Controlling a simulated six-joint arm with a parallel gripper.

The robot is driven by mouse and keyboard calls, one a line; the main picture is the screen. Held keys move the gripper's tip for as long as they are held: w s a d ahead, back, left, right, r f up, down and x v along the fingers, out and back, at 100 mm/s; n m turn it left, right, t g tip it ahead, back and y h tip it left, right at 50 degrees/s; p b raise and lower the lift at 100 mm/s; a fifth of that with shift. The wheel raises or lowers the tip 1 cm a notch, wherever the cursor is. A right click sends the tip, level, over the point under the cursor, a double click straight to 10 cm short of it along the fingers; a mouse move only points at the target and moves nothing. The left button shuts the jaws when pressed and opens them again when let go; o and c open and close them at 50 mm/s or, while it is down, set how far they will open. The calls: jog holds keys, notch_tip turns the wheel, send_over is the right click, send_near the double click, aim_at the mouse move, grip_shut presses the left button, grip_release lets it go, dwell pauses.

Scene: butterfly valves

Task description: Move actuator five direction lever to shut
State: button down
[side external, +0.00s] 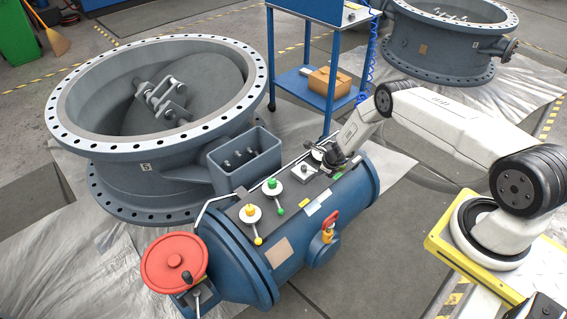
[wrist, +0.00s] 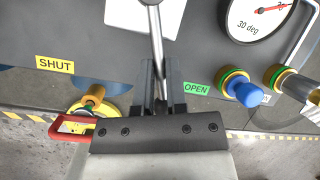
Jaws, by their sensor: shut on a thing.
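Actuator five is the blue cylinder (side external: 345,205) beside the large valve marked 5 (side external: 85,165). Its control panel (side external: 232,212) lies along the top. My gripper (side external: 328,158) is at the panel's far right end. In the wrist view my gripper (wrist: 160,85) is shut on the metal direction lever (wrist: 156,38), with its fingers on either side of the rod. The lever points down the picture between the yellow SHUT label (wrist: 54,64) on the left and the green OPEN label (wrist: 196,89), and is nearer OPEN. The lever's tip is partly hidden by the fingers.
A gauge (wrist: 262,14) and a blue-tipped knob (wrist: 243,92) lie right of the lever. A red-handled valve (wrist: 68,128) is at lower left. Green (side external: 272,183) and yellow (side external: 258,240) knobs and a red handwheel (side external: 165,258) stand farther left. A blue cart (side external: 300,85) stands behind.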

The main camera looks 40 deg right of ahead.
jog(key=shift+a+r+m, duration=0.1)
jog(key=shift+a+m, duration=0.25)
jog(key=shift+m, duration=0.15)
jog(key=c, duration=0.7)
grip_release()
jog(key=shift+o, duration=0.2)
jog(key=shift+s+r, duration=0.2)
jog(key=shift+r, duration=0.05)
jog(key=v, duration=0.7)
dwell(0.3)
jog(key=shift+a+r, duration=0.1)
